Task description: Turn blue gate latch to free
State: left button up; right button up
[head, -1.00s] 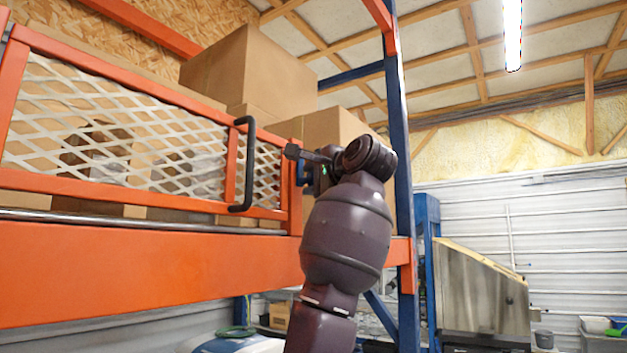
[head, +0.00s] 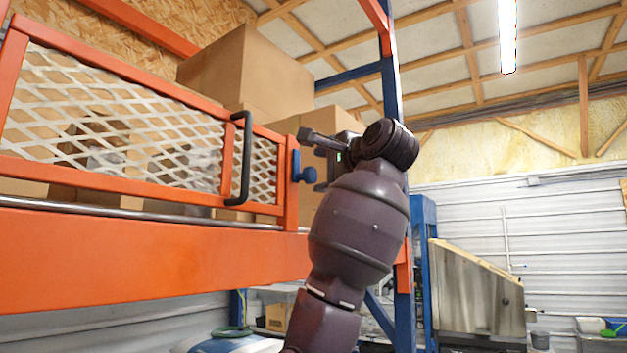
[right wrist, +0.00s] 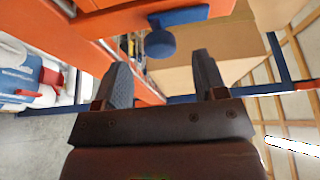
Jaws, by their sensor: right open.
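The blue gate latch (head: 297,166) is at the right end post of the orange mesh gate (head: 288,205), its round knob (head: 309,175) sticking out to the right. In the right wrist view the blue knob (right wrist: 160,44) and the blue latch bar (right wrist: 185,16) lie beyond the fingertips, toward the top. My right gripper (head: 318,138) is beside the latch, a little above and right of it in the head view. In the right wrist view its two fingers (right wrist: 162,68) are apart with nothing between them, and the knob is clear of them. My left gripper is not in view.
A black handle (head: 243,160) stands out from the gate near the latch. Cardboard boxes (head: 245,70) sit behind the gate. A blue rack upright (head: 393,90) rises behind my right arm. A metal hopper (head: 475,290) stands at the right. The air right of my arm is free.

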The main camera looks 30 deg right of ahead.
jog(key=shift+s+b, duration=0.55)
jog(key=shift+s, duration=2.25)
